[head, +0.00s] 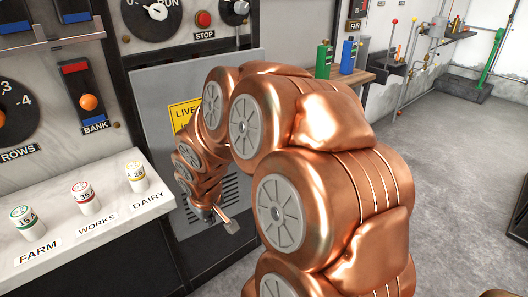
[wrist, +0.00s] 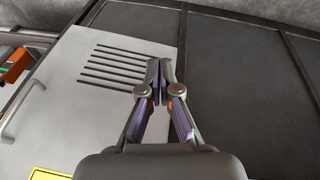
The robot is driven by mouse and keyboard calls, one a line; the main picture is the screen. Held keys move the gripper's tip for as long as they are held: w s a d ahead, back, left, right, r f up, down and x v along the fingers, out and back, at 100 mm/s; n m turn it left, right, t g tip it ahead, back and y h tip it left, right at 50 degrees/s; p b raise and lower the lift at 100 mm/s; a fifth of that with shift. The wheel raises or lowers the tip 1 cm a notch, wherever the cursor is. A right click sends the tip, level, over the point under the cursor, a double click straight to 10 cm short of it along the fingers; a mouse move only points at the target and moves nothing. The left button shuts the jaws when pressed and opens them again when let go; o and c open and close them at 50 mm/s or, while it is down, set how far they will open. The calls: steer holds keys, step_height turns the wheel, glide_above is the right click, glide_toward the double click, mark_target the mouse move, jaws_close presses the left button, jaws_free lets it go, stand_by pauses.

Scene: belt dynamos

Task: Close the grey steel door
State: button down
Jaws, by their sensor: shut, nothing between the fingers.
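The grey steel door (head: 165,85) is in the lower front of the cabinet in the head view, with a yellow warning sign (head: 183,113) and dark vent slots. My arm covers much of it, and I cannot tell how far it stands open. In the wrist view, the door (wrist: 75,120) fills the left half, with slots near its upper part and a bar handle (wrist: 20,108) at its left edge. My gripper (head: 230,226) is shut and empty in front of the door's lower part. In the wrist view, its fingertips (wrist: 160,70) overlap the door's right edge; contact is unclear.
A white ledge (head: 60,200) with several labelled fuses juts out left of the door. Dark panels (wrist: 235,90) lie right of the door in the wrist view.

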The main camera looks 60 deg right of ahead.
steer(key=w+d+f+m+t+h+b, duration=0.1)
steer(key=w+d+f+t+b, duration=0.2)
steer(key=d, duration=0.8)
steer(key=w+d+f+m+t+h+b, duration=0.1)
steer(key=w+d+t, duration=0.3)
steer(key=d, duration=0.7)
steer(key=s+d+r+t+h+b, duration=0.25)
steer(key=s+d+t, duration=0.45)
steer(key=s+d, duration=0.45)
steer(key=b+x, duration=0.2)
steer(key=x, duration=1.1)
steer(key=shift+w+a+f+m, duration=0.25)
steer(key=shift+f+m, duration=0.05)
steer(key=shift+m, duration=0.1)
